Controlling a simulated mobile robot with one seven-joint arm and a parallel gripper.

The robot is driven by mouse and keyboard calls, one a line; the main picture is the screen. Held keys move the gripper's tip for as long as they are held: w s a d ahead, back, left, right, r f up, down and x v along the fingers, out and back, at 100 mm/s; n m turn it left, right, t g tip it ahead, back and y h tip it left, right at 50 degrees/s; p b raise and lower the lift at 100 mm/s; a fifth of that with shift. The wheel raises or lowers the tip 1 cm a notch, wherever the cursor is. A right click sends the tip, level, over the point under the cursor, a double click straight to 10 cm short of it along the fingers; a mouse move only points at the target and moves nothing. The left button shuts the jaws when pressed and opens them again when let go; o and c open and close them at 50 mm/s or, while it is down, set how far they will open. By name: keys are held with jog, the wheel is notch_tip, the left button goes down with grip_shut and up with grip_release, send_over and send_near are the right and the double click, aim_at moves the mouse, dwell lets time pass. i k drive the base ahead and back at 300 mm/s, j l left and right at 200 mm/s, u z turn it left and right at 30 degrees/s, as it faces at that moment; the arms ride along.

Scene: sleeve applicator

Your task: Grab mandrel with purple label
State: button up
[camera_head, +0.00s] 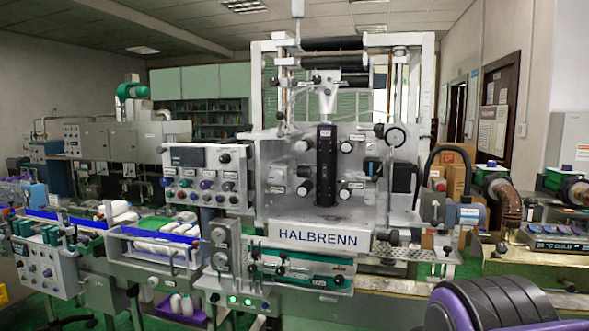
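A black upright cylinder (326,175) stands in the middle of the HALBRENN machine (318,238), in front of its pale panel. It looks like a mandrel and has a small purplish patch near its top. The patch is too small to read. Several black-and-white rollers or knobs with small tags sit around it on the panel; the tags' colours are hard to tell. My gripper is not in view, so whether it is open or shut does not show.
A large black ribbed form with a purple edge fills the lower right corner; I cannot tell what it is. A control panel (205,175) with knobs stands left of the machine. A conveyor with white bottles (160,248) runs at the left. A bench (555,240) stands at the right.

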aim_at(326, 187)
jog(key=i+j+z, duration=0.1)
jog(key=i+j, duration=0.8)
jog(key=j, duration=0.1)
